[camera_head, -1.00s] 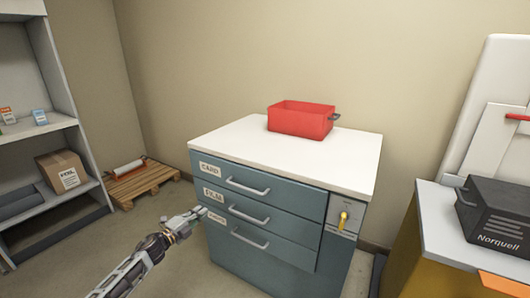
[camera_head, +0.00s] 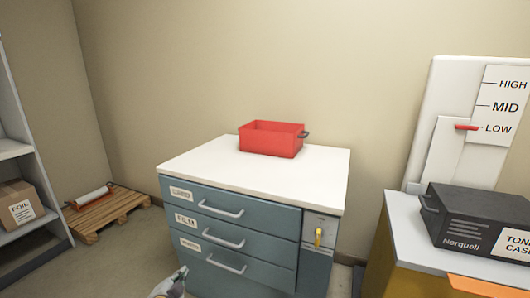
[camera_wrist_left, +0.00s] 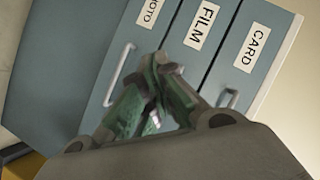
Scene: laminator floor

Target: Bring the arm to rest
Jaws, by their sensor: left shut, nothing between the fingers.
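My left gripper (camera_head: 176,278) shows at the bottom edge of the head view, in front of the lower left of the blue drawer cabinet (camera_head: 240,213). In the left wrist view its fingers (camera_wrist_left: 158,82) are together and empty. Behind them are the cabinet's drawer fronts with the labels PHOTO, FILM (camera_wrist_left: 202,27) and CARD (camera_wrist_left: 252,47). I cannot tell how far the fingertips are from the drawer fronts. Most of my left arm is below the head view. My right gripper is in neither view.
A red bin (camera_head: 271,140) stands on the cabinet's white top. A yellow key or knob (camera_head: 318,237) sits at its right. A black case (camera_head: 470,215) rests on the right-hand unit. A wooden pallet (camera_head: 105,212) and a shelf with a carton (camera_head: 20,203) are at left.

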